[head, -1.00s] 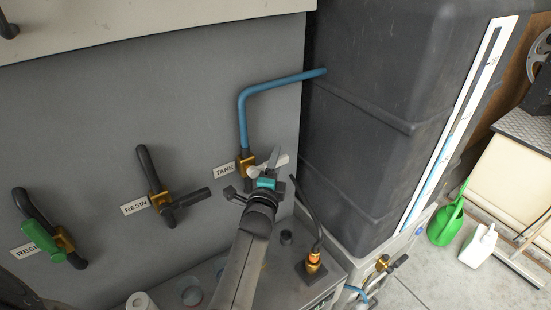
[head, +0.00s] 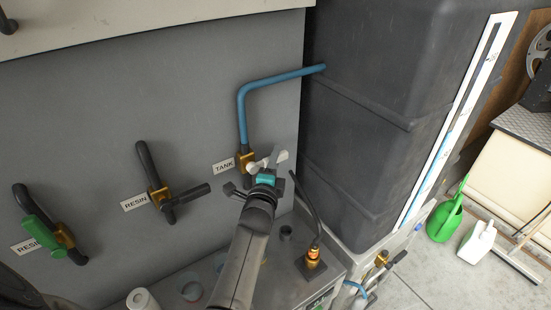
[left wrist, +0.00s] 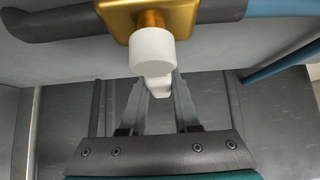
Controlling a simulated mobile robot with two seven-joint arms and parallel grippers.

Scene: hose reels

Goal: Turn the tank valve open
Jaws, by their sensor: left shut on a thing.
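The tank valve has a brass body (head: 246,161) on the grey wall panel, beside the TANK label (head: 223,166), with a blue pipe (head: 242,118) rising from it. Its white handle (head: 257,167) is partly hidden by my left gripper (head: 272,164). In the left wrist view the brass body (left wrist: 152,17) is at the top and the white handle (left wrist: 152,52) points out toward my gripper. My left gripper (left wrist: 158,88) is shut on the handle's narrow end, one finger on each side. My right gripper is not in view.
A RESIN valve (head: 160,196) with a black handle and another with a green handle (head: 42,239) are to the left. A large dark tank (head: 365,130) stands at the right. A black hose with a brass fitting (head: 313,256) stands close to my left arm.

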